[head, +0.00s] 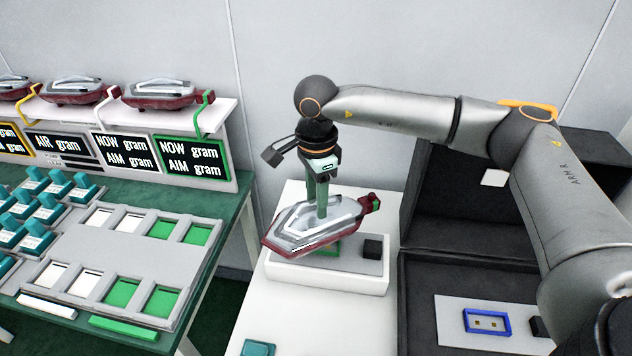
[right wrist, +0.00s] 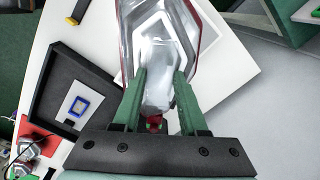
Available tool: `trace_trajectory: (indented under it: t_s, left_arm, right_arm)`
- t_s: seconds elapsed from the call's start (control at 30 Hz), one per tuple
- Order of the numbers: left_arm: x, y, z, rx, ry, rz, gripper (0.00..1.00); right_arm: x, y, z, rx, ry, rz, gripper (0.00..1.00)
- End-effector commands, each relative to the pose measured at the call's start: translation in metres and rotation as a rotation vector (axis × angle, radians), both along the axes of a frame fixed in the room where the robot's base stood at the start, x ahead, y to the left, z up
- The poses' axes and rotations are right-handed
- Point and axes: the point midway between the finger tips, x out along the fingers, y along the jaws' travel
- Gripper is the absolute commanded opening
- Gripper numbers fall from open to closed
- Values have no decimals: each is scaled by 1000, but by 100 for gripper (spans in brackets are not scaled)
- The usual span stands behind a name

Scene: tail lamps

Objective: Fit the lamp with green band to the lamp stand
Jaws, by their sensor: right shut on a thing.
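The lamp with the green band (head: 312,226) is a red and clear tail lamp with a green piece at its right end. My right gripper (head: 321,203) is shut on it from above and holds it tilted over the lamp stand (head: 330,277). The stand is a white block with a green patch and a small black block on top. The lamp hides part of the stand, and I cannot tell whether they touch. In the right wrist view the lamp (right wrist: 158,60) sits between the green fingers. My left gripper is not in view.
An open black case (head: 420,318) with a blue-framed part (head: 487,322) lies right of the stand. A shelf (head: 130,122) at the left holds several other lamps above display signs. A green table (head: 222,190) carries a tray (head: 105,255) and teal blocks.

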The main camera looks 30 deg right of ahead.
Motion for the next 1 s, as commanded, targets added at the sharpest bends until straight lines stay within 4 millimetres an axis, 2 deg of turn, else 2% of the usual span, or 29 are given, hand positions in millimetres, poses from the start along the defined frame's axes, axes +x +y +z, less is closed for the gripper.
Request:
trace_trajectory:
  t_s: [0.1,0.2,0.33,0.83,1.0]
  left_arm:
    - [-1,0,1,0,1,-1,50]
    - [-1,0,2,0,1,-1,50]
    - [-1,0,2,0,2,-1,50]
    - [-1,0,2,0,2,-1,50]
    - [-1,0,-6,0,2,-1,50]
  right_arm:
    - [16,-8,3,5,0,-277,0]
    - [25,-13,3,7,3,-449,0]
    - [31,-17,4,9,5,-582,0]
    - [33,-18,4,9,6,-622,0]
    - [32,-18,-7,8,6,-621,0]
